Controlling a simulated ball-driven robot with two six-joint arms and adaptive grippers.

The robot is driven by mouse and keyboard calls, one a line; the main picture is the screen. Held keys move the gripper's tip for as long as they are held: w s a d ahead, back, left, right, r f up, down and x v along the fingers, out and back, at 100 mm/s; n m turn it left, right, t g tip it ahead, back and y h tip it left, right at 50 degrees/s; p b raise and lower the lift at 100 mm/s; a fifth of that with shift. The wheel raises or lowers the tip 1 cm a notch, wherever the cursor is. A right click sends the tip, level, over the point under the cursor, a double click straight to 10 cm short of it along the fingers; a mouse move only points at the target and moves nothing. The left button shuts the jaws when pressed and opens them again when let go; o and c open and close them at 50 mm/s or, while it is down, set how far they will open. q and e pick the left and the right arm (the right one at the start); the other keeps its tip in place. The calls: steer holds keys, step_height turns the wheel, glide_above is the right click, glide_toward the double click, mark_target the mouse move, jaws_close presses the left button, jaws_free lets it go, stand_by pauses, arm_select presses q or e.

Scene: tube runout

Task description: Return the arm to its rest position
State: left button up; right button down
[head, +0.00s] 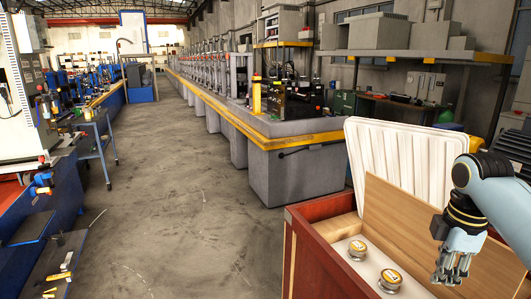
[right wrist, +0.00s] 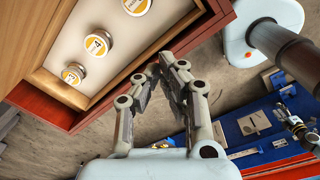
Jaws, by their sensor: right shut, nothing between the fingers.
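My right gripper (head: 452,268) is at the lower right of the head view, over the right part of an open wooden crate. Its fingers point down, are shut and hold nothing. In the right wrist view the gripper (right wrist: 168,58) shows its fingertips together by the red-brown edge of the crate (right wrist: 60,112). My right arm (head: 500,205) comes in from the right edge. My left gripper does not show in the head view.
The crate (head: 292,255) has a white padded panel (head: 400,165) at its back and round yellow-labelled metal pieces (head: 390,279) inside. A long grey machine (head: 285,160) with a yellow rail stands behind. The concrete floor (head: 165,200) to the left is clear.

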steer(key=s+a+f+m+t, duration=0.1)
steer(key=s+a+f+m, duration=0.15)
steer(key=s, duration=0.45)
steer(key=s+a+f+m, duration=0.1)
steer(key=s+a+m, duration=0.1)
steer(key=s+m, duration=0.35)
steer(key=s+a+r+m+t, duration=0.1)
steer(key=s+a+r+m, duration=0.15)
steer(key=s, duration=0.45)
steer(key=s+a+r+m+t, duration=0.1)
steer(key=s+r+m, duration=0.2)
steer(key=s, duration=0.4)
step_height(320, 180, down, 35)
steer(key=s+d+g+b, duration=0.1)
steer(key=s+d+b, duration=0.15)
steer(key=b, duration=0.65)
steer(key=s+f+g+b, duration=0.1)
steer(key=s+f+b, duration=0.2)
steer(key=s+f, duration=0.6)
steer(key=s+d+f+b, duration=0.1)
steer(key=s+f+b, duration=0.3)
steer(key=s+f, duration=0.5)
step_height(320, 180, down, 5)
steer(key=shift+f+m+g+h, duration=0.15)
steer(key=shift+m+g+h, duration=0.15)
steer(key=shift+m+g, duration=0.1)
steer(key=shift+d, duration=0.1)
